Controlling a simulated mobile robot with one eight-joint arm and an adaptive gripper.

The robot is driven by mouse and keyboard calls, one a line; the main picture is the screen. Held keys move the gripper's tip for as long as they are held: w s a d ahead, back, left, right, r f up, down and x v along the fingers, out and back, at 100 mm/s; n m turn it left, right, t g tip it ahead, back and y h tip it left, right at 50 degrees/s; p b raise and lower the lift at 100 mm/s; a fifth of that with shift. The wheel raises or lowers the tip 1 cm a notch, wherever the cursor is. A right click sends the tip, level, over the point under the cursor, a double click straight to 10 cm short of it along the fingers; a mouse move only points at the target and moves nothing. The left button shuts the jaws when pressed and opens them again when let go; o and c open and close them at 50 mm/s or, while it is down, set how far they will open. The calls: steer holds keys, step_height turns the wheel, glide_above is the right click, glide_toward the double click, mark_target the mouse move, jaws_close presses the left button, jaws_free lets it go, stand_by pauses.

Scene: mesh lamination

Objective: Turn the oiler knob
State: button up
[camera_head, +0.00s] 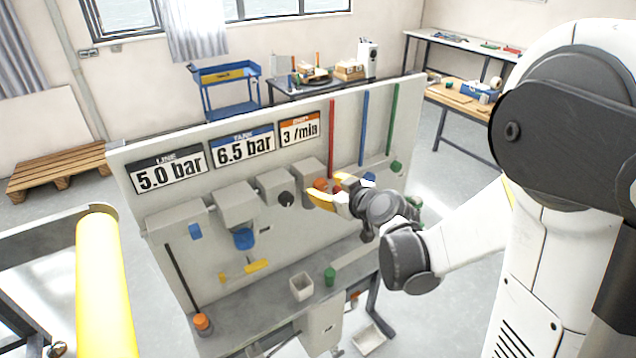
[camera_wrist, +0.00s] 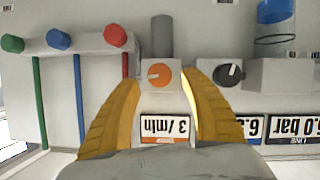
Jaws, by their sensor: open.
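An orange round knob (camera_wrist: 159,75) sits on a grey box on the panel, by the orange-edged "3 /min" sign (camera_wrist: 165,127). The sign appears upside down in the wrist view and upright in the head view (camera_head: 300,129). My gripper (camera_wrist: 160,82) has its two yellow fingers spread, one on each side of the knob in the picture, with gaps between them and it. In the head view my gripper (camera_head: 325,190) is at the panel and partly hides the orange knob (camera_head: 321,184). I cannot tell the exact depth between fingertips and knob.
A black knob (camera_wrist: 229,74) is on the neighbouring box. Red (camera_wrist: 115,35), blue (camera_wrist: 58,38) and green (camera_wrist: 12,43) caps with coloured pipes stand on the other side. A yellow lever (camera_head: 257,266) and a blue bowl (camera_head: 243,238) are on the panel, above a grey bench (camera_head: 250,320).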

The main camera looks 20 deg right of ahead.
mark_target(325, 185)
steer(key=shift+x, duration=1.55)
jaws_close()
steer(key=shift+m+b, duration=0.3)
steer(key=m+y+b, duration=0.2)
steer(key=m, duration=0.1)
steer(key=shift+d+f+g+y+b, duration=0.1)
steer(key=shift+d+g+y+b, duration=0.05)
steer(key=shift+g+y+b, duration=0.2)
steer(key=shift+m+y+b, duration=1.15)
steer(key=shift+m+b, duration=0.4)
steer(key=shift+m, duration=0.25)
